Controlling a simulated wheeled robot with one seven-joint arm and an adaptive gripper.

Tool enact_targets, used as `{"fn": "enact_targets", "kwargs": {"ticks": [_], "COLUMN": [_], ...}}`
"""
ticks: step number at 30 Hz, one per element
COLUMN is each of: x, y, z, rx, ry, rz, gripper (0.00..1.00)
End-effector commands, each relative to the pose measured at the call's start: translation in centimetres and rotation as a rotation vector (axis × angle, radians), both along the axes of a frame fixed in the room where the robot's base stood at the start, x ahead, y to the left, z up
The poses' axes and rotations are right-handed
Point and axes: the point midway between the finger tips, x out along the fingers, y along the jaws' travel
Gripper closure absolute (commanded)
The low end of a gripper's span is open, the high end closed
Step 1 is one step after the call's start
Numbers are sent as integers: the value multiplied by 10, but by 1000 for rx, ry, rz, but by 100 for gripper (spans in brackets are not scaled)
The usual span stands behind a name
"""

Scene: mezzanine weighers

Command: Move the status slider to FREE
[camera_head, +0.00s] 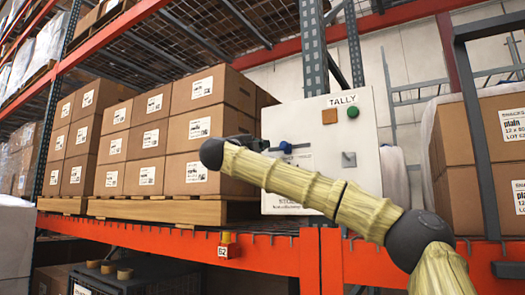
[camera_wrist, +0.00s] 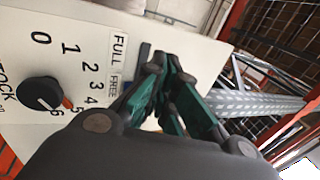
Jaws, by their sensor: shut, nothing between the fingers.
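The white TALLY panel (camera_head: 325,115) stands behind the rack beam in the head view. In the wrist view its face carries the printed words FULL (camera_wrist: 118,47) and FREE (camera_wrist: 113,85), one beside the other in a strip. My gripper (camera_wrist: 160,66) is shut and empty, its green fingers together with the tips beside these words. A dark piece (camera_wrist: 145,52) shows by the tips; I cannot tell whether it is the slider or its slot. In the head view my gripper (camera_head: 256,143) is near a blue knob (camera_head: 286,147) on the panel. Contact cannot be made out.
Stacked cartons (camera_head: 165,130) stand left on a pallet. An orange beam (camera_head: 170,237) runs below.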

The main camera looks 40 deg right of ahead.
Motion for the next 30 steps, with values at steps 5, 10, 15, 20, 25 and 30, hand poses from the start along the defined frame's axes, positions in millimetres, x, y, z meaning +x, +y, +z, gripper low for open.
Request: {"fn": "enact_targets", "kwargs": {"ticks": [5, 10, 15, 20, 25, 30], "x": [-4, -8, -12, -15, -18, -18], "y": [11, 20, 29, 38, 45, 45], "z": [-2, -1, -1, -1, 0, 0], "rx": [-1, -1, -1, -1, -1, 0], "ry": [0, 0, 0, 0, -1, 0], "rz": [1, 2, 0, 1, 1, 1], "gripper": [100, 100, 100, 100, 100, 100]}}
